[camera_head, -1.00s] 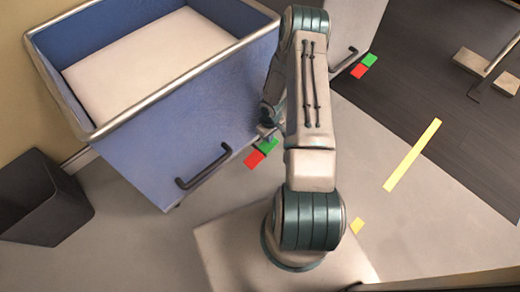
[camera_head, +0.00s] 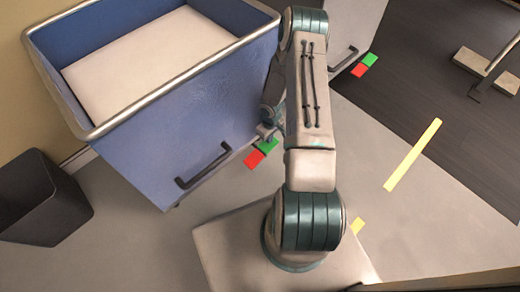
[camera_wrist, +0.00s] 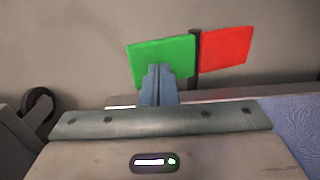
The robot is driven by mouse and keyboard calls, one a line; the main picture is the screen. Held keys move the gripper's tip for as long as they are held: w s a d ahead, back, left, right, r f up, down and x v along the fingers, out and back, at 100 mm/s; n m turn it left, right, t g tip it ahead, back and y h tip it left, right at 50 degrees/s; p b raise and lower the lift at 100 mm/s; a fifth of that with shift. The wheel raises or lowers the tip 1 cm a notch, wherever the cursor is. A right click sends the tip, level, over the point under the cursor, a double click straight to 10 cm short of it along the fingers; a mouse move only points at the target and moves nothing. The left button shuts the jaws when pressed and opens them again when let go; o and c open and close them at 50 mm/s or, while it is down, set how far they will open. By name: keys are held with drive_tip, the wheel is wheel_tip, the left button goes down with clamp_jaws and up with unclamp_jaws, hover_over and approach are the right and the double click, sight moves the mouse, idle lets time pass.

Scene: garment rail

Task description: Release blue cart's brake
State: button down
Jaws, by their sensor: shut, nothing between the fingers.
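The blue cart (camera_head: 175,140), with a metal rim and a dark handle, stands left of my arm in the head view. A green patch (camera_wrist: 160,60) and a red patch (camera_wrist: 226,49) lie beside each other at its lower corner. A dark upright bar (camera_wrist: 195,55), perhaps the brake lever, stands between them in the wrist view. My gripper (camera_wrist: 158,72) is shut and empty, its fingertips over the green patch and left of the bar. In the head view my gripper (camera_head: 264,132) is low beside the cart's corner, partly hidden by my arm.
A second, grey cart (camera_head: 352,25) with its own red and green patches stands behind my arm. A dark bin (camera_head: 45,200) is at the left. A yellow strip (camera_head: 412,155) marks the open floor at right. A dark wheel (camera_wrist: 38,105) shows in the wrist view.

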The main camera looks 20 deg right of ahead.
drive_tip(key=shift+f+b, duration=0.95)
drive_tip(key=shift+f, duration=0.3)
idle(0.3)
drive_tip(key=shift+r, duration=0.1)
drive_tip(key=shift+r+p, duration=2.6)
drive_tip(key=shift+r, duration=0.9)
drive_tip(key=shift+f, duration=0.1)
